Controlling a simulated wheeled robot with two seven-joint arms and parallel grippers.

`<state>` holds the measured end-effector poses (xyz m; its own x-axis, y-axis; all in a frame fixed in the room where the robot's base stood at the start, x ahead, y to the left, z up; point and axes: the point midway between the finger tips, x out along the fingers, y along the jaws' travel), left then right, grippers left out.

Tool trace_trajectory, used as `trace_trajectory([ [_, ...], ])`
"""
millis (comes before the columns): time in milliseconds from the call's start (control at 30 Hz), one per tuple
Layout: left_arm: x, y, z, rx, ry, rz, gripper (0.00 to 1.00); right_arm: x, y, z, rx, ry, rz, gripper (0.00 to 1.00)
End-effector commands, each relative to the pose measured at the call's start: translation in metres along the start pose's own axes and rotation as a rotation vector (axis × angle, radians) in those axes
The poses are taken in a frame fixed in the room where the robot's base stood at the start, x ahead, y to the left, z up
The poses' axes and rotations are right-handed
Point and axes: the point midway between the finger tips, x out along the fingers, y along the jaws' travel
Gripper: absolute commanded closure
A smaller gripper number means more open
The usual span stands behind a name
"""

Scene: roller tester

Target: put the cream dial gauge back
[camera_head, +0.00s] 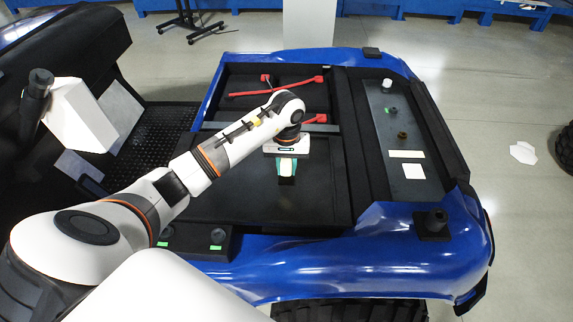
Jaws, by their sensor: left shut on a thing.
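My left gripper (287,174) hangs over the dark flat bed of the blue vehicle, with its teal-edged fingers pointing down. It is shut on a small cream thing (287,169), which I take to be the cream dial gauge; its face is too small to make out. The fingers and wrist hide part of it. I cannot tell whether it touches the bed or is held just above it. My right gripper is not in view.
Red-handled tools (290,88) lie in the bed's far part. A grey strip (395,120) on the right holds a white knob (387,84), small dark parts and pale labels. Two dark round pieces with green tags sit at the near left. The bed's near middle is clear.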

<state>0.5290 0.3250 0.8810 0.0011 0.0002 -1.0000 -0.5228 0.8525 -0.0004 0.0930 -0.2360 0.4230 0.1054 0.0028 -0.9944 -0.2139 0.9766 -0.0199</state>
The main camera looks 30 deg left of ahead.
Motion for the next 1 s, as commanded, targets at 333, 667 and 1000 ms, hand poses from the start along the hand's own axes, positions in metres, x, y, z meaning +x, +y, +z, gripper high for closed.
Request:
trace_trajectory([
  [333,0.002,0.000,0.000,0.000,0.000,0.001,0.51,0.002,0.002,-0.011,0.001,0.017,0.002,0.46],
  [667,-0.002,0.000,0.000,0.000,0.001,0.000,0.51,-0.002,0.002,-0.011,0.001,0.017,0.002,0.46],
  [1000,-0.061,0.000,0.002,0.001,-0.006,-0.001,0.51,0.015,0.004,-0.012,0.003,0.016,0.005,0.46],
])
